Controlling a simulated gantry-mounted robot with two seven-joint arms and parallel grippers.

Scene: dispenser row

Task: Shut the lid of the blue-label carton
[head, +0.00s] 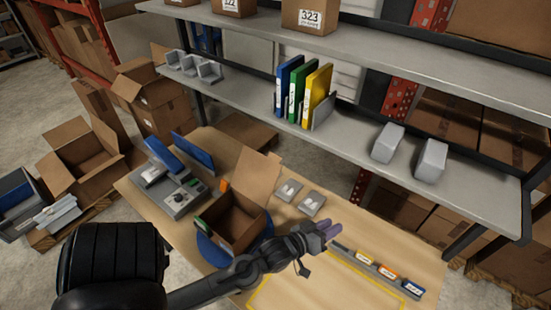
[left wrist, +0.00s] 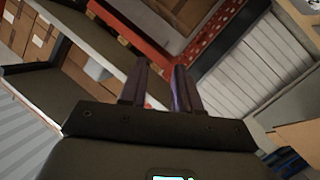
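An open brown carton (head: 232,228) stands on a blue round base (head: 207,252) on the table. Its lid (head: 257,174) stands up at the back, and the dark inside shows. A small green patch shows at its left side; I cannot make out a blue label on it. My left gripper (head: 331,229) is to the right of the carton, above the table and apart from the lid. Its forearm passes in front of the carton's lower right side. In the left wrist view the left gripper (left wrist: 160,65) has its fingers parted with nothing between them. My right gripper is not in view.
Left of the carton is a grey device (head: 178,196) with blue panels. A rail with coloured labels (head: 378,268) lies at right. A shelf (head: 350,115) with binders (head: 302,94) overhangs the back.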

